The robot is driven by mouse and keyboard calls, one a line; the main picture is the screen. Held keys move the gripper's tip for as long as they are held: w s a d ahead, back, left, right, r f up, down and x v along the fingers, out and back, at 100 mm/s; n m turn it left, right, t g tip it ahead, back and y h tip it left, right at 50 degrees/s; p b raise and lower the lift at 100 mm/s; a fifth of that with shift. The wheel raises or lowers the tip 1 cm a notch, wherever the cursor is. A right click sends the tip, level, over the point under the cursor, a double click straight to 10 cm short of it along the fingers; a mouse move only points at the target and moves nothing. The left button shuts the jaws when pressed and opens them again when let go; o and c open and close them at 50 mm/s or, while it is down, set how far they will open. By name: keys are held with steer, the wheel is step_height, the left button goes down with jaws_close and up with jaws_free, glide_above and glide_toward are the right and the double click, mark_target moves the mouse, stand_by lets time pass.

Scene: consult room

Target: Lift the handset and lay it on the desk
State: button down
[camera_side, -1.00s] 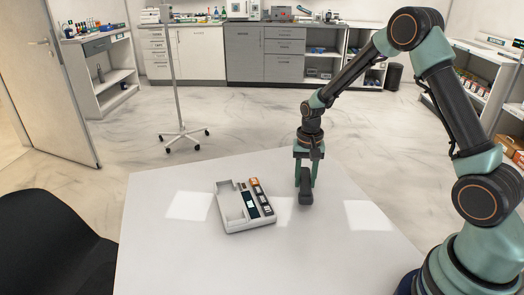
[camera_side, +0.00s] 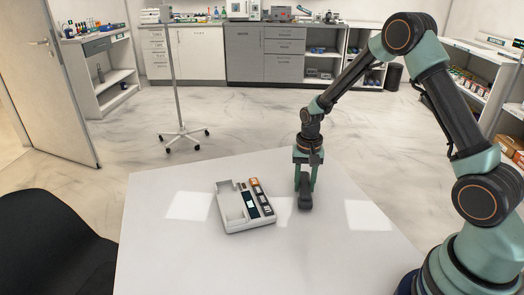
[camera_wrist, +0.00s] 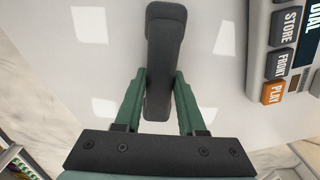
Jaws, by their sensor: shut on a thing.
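The dark grey handset (camera_side: 305,201) is between the fingers of my gripper (camera_side: 305,186), to the right of the phone base. In the wrist view the handset (camera_wrist: 164,45) runs lengthwise between the two green fingers of my gripper (camera_wrist: 162,80), which are shut on its middle. It is low over the desk (camera_side: 165,250); I cannot tell whether it touches the surface. The white phone base (camera_side: 234,213) sits on the desk with its cradle empty. Its edge with the STORE, FRONT and PLAY keys shows at upper right in the wrist view (camera_wrist: 258,40).
The desk around the handset and in front of the phone base is clear. A black chair (camera_side: 50,245) stands at the desk's left. A wheeled stand (camera_side: 180,110) is on the floor behind the desk, away from my arm.

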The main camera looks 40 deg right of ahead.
mark_target(305, 182)
steer(key=shift+f, duration=0.35)
steer(key=shift+c, duration=2.1)
jaws_free()
steer(key=shift+r, duration=0.1)
step_height(305, 182, up, 12)
steer(key=s+a+r+n+t, duration=0.2)
steer(key=s+a+r+n, duration=0.2)
steer(key=s+r, duration=0.2)
steer(key=s+a+r+n+t, duration=0.3)
steer(key=s+a+r+n, duration=0.1)
steer(key=s, duration=0.4)
step_height(305, 182, up, 2)
steer(key=shift+r+n+t, duration=0.25)
steer(key=shift+n+t, duration=0.05)
steer(key=shift+n, duration=0.2)
